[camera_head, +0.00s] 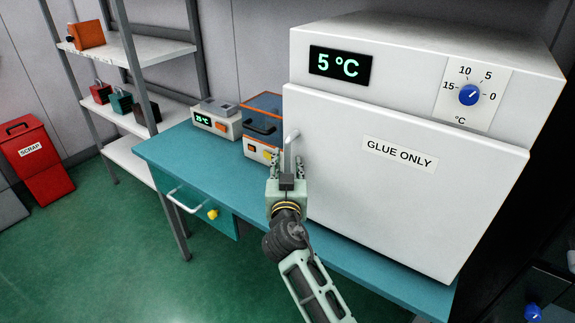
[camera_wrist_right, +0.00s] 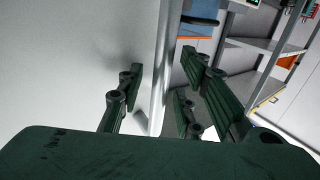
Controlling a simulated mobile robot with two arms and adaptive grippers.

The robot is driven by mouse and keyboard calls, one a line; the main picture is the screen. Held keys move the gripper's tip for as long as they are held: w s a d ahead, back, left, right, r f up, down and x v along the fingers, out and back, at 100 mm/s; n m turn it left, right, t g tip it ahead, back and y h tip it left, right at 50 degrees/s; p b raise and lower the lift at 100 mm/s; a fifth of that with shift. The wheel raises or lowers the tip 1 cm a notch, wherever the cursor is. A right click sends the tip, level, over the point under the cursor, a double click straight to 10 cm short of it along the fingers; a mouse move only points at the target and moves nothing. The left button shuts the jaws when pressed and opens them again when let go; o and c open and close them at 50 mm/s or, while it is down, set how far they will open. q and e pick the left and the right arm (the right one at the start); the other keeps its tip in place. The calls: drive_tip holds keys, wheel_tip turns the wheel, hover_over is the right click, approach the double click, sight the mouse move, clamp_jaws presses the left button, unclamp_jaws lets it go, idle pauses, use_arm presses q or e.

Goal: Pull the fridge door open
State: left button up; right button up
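The white fridge (camera_head: 430,60) stands on the teal bench, with a 5 °C display and a blue dial. Its door (camera_head: 400,215), labelled "GLUE ONLY", looks shut. The upright door handle (camera_head: 293,143) is at the door's left edge; its lower part is hidden behind my right gripper (camera_head: 287,172). In the right wrist view the handle (camera_wrist_right: 162,70) runs between the fingers of my right gripper (camera_wrist_right: 163,100). The fingers are apart, with a visible gap beside the bar, so it is open around the handle. My left gripper is not in view.
The teal bench (camera_head: 172,152) has a drawer with a pull handle. A small white device (camera_head: 216,121) and an orange-blue box (camera_head: 262,115) stand left of the fridge. A shelf rack (camera_head: 145,50) and red scrap bin (camera_head: 38,155) are farther left. The green floor in front is clear.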

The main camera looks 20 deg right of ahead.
clamp_jaws()
idle(0.5)
